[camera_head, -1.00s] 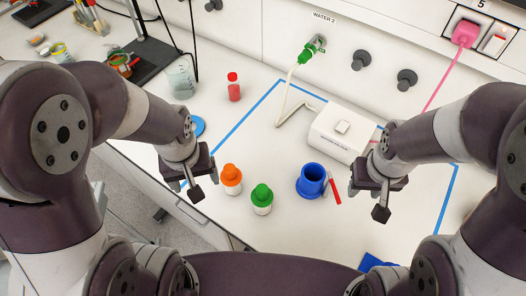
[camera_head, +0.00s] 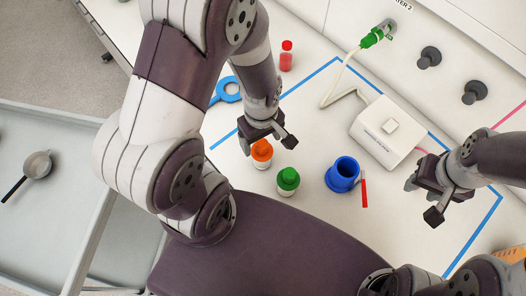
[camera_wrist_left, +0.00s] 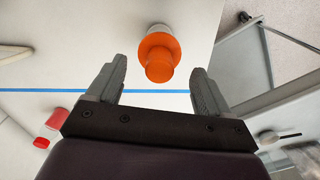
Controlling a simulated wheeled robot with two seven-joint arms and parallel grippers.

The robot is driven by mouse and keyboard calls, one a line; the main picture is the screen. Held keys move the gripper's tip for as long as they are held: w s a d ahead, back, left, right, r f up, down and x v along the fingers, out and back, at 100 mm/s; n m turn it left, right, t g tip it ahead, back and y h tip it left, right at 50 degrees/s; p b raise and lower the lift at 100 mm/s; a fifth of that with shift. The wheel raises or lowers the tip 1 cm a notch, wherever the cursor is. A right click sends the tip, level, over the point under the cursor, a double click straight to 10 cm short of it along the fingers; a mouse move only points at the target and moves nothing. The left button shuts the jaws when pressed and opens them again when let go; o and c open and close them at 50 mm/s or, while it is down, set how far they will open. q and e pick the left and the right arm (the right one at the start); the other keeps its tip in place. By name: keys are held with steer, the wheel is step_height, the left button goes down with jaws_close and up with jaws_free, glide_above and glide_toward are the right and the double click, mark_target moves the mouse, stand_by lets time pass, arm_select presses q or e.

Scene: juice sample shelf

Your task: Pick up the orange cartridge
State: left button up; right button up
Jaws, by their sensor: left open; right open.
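The orange cartridge (camera_head: 262,153) has an orange cap and a white body and stands on the white bench, left of the green-capped cartridge (camera_head: 288,181). My left gripper (camera_head: 267,141) is open just behind and above it, partly overlapping it in the head view. In the left wrist view the orange cap (camera_wrist_left: 160,56) shows between and just beyond the open fingers (camera_wrist_left: 158,68), apart from both. My right gripper (camera_head: 423,200) is open and empty at the right, past the blue cup.
A blue cup (camera_head: 343,174) and a red stick (camera_head: 364,190) lie right of the green cartridge. A white box (camera_head: 387,132) stands behind them. A red-capped bottle (camera_head: 286,56) and blue ring (camera_head: 227,90) are further back. A grey cart (camera_head: 50,200) stands at the left.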

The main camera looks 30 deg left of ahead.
mark_target(262, 154)
arm_select(q)
step_height(262, 154, down, 4)
steer(key=shift+s+f+p, duration=0.1)
steer(key=shift+f+p, duration=0.05)
steer(key=shift+p, duration=0.2)
steer(key=shift+f, duration=0.4)
